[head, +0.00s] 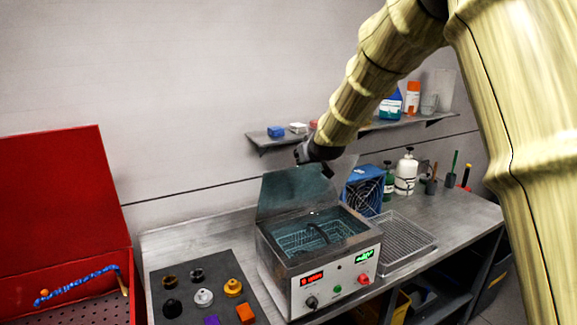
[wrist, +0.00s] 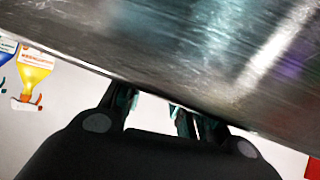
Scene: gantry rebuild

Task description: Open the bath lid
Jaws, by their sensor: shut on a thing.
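The bath (head: 324,290) is a steel box on the bench, with red and green displays and buttons on its front. Its lid (head: 288,194) stands raised and nearly upright along the back edge, and the basin (head: 318,232) with a wire basket and dark handle shows uncovered. My gripper (head: 302,156) is at the lid's top edge. In the wrist view, the lid (wrist: 190,50) fills the upper part as a shiny metal sheet. My gripper (wrist: 155,108) shows below it, shut at the lid's edge; the exact contact is hidden.
A dark mat (head: 190,276) with several small parts lies left of the bath, beside an open red box (head: 65,200). A wire tray (head: 405,240), blue fan unit (head: 365,190) and white bottle (head: 406,174) stand right. A wall shelf (head: 270,141) runs behind my arm.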

